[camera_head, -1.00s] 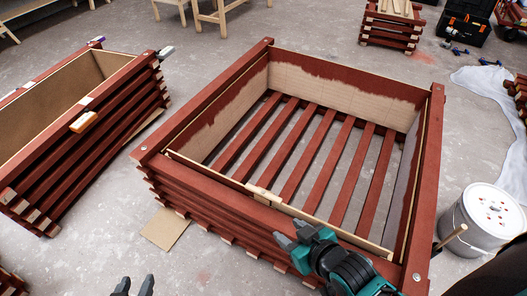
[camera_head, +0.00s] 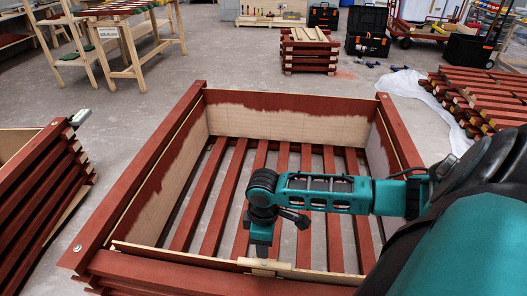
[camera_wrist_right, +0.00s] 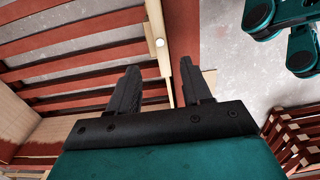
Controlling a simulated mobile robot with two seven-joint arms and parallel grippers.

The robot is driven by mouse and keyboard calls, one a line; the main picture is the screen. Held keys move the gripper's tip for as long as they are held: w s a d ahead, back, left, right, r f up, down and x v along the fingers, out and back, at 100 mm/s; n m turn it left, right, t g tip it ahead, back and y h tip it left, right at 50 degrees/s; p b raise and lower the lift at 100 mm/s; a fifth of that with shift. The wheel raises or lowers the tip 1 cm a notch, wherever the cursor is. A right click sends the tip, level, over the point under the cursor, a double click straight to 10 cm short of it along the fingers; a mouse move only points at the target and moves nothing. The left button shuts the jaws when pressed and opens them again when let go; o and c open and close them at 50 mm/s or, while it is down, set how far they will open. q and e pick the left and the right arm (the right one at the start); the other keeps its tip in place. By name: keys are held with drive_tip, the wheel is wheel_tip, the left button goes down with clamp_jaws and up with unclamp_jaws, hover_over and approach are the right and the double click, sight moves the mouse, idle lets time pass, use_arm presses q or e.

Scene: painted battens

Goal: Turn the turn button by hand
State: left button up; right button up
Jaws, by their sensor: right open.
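A red-painted slatted crate (camera_head: 108,215) fills the middle of the head view. A small pale wooden turn button (camera_head: 263,268) sits at the middle of its near edge, on a thin lath. My right arm reaches in from the right over the crate. My right gripper (camera_head: 260,250) points down at the near edge, just above or beside the turn button; I cannot tell whether they touch. In the right wrist view my right gripper (camera_wrist_right: 159,70) is open, its two black fingers apart with a crate edge beyond them. My left gripper is out of view.
Another red crate (camera_head: 40,185) stands at the left, with bare floor between. A small slatted stack (camera_head: 308,55) and black toolboxes (camera_head: 367,45) are behind. Red battens (camera_head: 470,95) are piled at the right. A wooden trestle (camera_head: 135,45) stands at the back left.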

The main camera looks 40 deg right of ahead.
drive_tip(key=b, duration=0.2)
hover_over(264, 264)
wheel_tip(264, 264, down, 6)
drive_tip(key=shift+f, duration=0.15)
wheel_tip(264, 264, down, 2)
drive_tip(key=shift+f+b, duration=0.2)
drive_tip(key=shift+b, duration=0.55)
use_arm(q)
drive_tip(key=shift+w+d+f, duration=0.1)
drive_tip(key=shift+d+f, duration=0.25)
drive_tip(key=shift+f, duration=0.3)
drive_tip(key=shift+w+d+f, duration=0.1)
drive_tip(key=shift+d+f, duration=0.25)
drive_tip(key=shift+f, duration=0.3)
use_arm(e)
drive_tip(key=shift+f, duration=0.65)
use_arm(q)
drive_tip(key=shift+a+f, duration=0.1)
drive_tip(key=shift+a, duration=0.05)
use_arm(e)
clamp_jaws()
